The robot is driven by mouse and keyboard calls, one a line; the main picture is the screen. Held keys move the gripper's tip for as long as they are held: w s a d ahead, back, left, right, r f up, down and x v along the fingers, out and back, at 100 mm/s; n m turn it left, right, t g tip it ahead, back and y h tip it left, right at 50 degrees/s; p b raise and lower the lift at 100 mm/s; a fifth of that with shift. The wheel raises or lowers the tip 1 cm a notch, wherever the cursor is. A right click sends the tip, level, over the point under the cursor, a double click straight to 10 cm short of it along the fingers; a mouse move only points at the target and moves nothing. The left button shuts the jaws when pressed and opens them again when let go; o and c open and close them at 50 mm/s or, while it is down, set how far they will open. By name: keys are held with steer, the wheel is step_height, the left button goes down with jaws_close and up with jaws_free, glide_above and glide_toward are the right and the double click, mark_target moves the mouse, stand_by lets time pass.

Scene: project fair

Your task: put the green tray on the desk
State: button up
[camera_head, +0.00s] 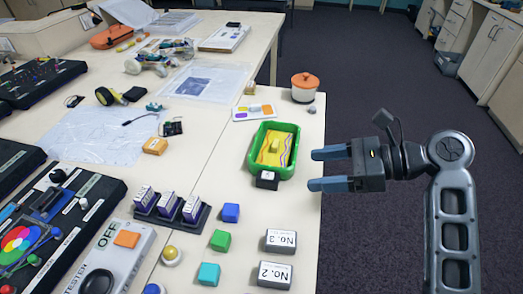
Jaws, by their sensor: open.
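The green tray (291,171) sits on the light desk (222,168) near its right edge. Nothing is between the fingers. In this view the fingers seem to stop just short of the tray's right side, and I cannot tell their height over the desk edge.
A small black box (267,180) stands at the tray's front edge. A white pot with an orange lid (305,90) and a white palette (254,112) stand behind it. Blue (230,212) and green (220,240) blocks and a "No. 2" box (281,241) are in front. Open floor (385,100) lies right.

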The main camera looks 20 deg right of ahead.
mark_target(268, 173)
steer(key=x, duration=0.6)
steer(key=shift+w+a+r, duration=0.1)
steer(key=shift+w, duration=0.05)
steer(key=shift+w+p+x, duration=0.25)
steer(key=shift+p+x, duration=0.15)
steer(key=shift+x, duration=2.5)
jaws_close()
steer(key=shift+r, duration=0.1)
